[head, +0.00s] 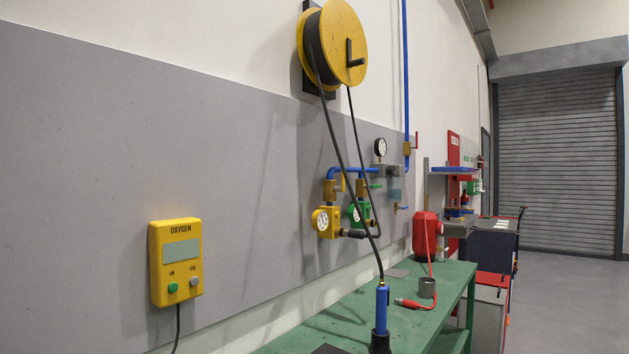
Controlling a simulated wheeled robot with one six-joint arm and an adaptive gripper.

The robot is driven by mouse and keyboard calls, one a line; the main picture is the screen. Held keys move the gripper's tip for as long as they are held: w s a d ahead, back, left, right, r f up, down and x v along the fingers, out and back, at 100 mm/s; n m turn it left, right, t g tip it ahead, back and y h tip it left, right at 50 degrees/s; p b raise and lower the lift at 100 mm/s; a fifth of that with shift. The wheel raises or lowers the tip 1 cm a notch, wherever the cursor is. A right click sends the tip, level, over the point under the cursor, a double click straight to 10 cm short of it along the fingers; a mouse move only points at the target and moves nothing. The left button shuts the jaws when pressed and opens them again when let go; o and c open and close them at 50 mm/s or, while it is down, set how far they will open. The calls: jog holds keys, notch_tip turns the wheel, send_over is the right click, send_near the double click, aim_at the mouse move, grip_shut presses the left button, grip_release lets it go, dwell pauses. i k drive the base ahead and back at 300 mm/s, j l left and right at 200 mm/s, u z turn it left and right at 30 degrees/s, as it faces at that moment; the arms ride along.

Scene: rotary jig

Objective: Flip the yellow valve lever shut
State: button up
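A small yellow lever (343,184) shows by the blue pipework on the wall, beside a brass fitting (329,190) and above a yellow regulator (330,221) with a round gauge. It is small in the head view, and I cannot tell clearly how it is turned. A green lever (376,186) sticks out to its right, by a second brass fitting (361,190) above a green regulator (363,213). My gripper is not in the head view.
A black hose hangs from the yellow reel (341,42) past the pipework to a blue-handled tool (382,310) standing on the green bench (330,325). A yellow oxygen box (176,262) is on the wall at left. Open floor (570,290) lies at right.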

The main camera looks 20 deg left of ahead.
aim_at(343, 179)
jog(key=i+l+u, duration=0.2)
jog(key=i+u, duration=0.25)
jog(key=i+l+u, duration=0.25)
jog(key=u, duration=0.15)
jog(key=i+l+u, duration=0.3)
jog(key=l+u, duration=0.15)
jog(key=i+l+u, duration=0.15)
jog(key=l+u, duration=0.25)
jog(key=l, duration=0.15)
jog(key=i+l+u, duration=0.15)
jog(key=l, duration=0.2)
jog(key=l+u, duration=0.15)
jog(key=l, duration=0.2)
